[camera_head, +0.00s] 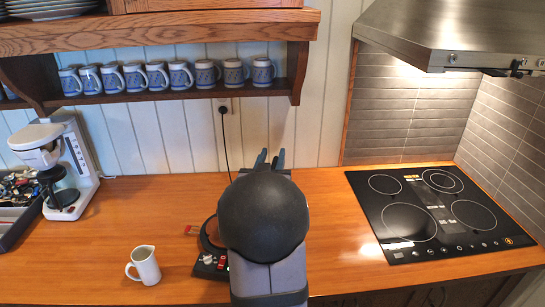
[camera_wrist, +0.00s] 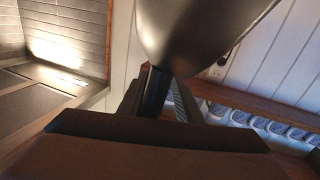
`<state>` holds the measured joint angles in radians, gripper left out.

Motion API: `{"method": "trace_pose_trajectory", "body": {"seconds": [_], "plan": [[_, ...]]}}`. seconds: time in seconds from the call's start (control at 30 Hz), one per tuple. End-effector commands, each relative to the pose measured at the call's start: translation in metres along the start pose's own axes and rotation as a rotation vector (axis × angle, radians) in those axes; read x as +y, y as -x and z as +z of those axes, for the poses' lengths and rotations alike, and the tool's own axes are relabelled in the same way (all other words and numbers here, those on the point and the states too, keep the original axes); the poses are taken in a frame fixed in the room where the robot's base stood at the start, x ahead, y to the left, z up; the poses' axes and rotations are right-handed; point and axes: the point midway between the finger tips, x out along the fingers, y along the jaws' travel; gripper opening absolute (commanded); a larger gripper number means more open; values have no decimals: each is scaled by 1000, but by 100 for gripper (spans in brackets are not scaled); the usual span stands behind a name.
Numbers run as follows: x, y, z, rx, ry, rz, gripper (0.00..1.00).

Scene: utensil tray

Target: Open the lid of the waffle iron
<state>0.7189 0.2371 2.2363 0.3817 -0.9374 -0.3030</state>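The waffle iron (camera_head: 209,262) stands on the counter, mostly hidden behind my arm. Its dark base with small controls and part of a round brownish edge show at the left of my arm. In the wrist view, a large dark rounded metallic shape, which looks like the lid (camera_wrist: 195,35), fills the top middle. A black handle-like part (camera_wrist: 154,92) runs from it between the fingers of my gripper (camera_wrist: 160,100). The fingertips also show apart above my arm in the head view (camera_head: 270,158). I cannot tell whether they press on the handle, or how far the lid is raised.
A white pitcher (camera_head: 146,265) stands left of the waffle iron. A coffee maker (camera_head: 72,160) and a utensil tray (camera_head: 34,222) are farther left. A black cooktop (camera_head: 432,212) is at the right. A cord (camera_head: 226,145) runs to the wall outlet below the mug shelf (camera_head: 160,95).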

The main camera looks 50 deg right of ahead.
Motion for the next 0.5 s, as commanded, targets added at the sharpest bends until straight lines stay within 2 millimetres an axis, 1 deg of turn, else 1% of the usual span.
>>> {"method": "trace_pose_trajectory", "body": {"seconds": [0.13, 0.27, 0.5], "plan": [[-1, 2, 0, 2, 0, -1, 31], [-1, 10, 0, 2, -1, -2, 31], [-1, 38, 1, 3, -2, -2, 31]]}}
